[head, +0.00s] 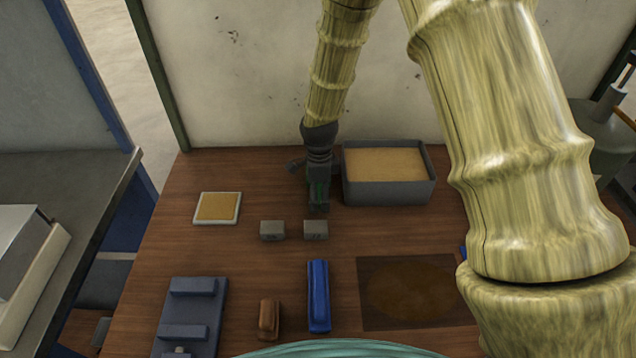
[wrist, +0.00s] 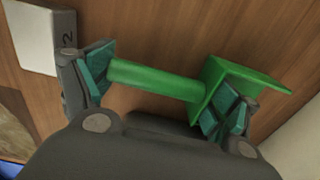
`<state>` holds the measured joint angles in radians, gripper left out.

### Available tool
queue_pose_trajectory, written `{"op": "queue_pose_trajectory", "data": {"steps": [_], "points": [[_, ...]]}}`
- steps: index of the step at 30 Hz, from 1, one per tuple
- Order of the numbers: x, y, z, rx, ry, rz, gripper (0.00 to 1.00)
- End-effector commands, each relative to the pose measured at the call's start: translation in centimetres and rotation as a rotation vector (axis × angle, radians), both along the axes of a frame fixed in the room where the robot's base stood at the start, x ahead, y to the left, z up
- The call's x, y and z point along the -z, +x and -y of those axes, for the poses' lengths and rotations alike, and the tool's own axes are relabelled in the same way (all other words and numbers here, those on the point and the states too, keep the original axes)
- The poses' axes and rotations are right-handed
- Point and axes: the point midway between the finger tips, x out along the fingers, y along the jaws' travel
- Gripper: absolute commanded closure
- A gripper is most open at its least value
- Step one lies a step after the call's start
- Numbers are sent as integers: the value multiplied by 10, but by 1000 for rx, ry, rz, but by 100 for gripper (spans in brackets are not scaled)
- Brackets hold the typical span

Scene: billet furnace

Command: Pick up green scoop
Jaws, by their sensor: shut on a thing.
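The green scoop (wrist: 160,83) lies between the two fingers of my gripper (wrist: 158,95) in the wrist view. The left finger is at the end of its round handle and the right finger is at its square head (wrist: 238,82). My gripper is shut on the scoop lengthwise. In the head view my gripper (head: 318,195) points down over the wooden table, just left of the grey sand box, and hides most of the scoop. I cannot tell whether the scoop touches the table.
The grey sand box (head: 433,188) stands close on the right. Two small grey blocks (head: 272,230) (head: 316,230) sit just in front. A white-rimmed tray (head: 238,208) is at left. A blue bar (head: 319,295), brown block (head: 269,318) and dark mat (head: 368,310) lie nearer. A wall stands behind.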

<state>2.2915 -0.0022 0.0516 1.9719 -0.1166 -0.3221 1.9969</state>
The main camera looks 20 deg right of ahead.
Motion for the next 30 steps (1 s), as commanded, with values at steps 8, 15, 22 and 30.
{"op": "queue_pose_trajectory", "data": {"steps": [8,15,22,30], "points": [[-9,1,0,1,-1,3,38],[-39,1,0,0,-2,4,38],[-71,1,0,0,-1,3,38],[-95,0,0,0,0,1,38]]}}
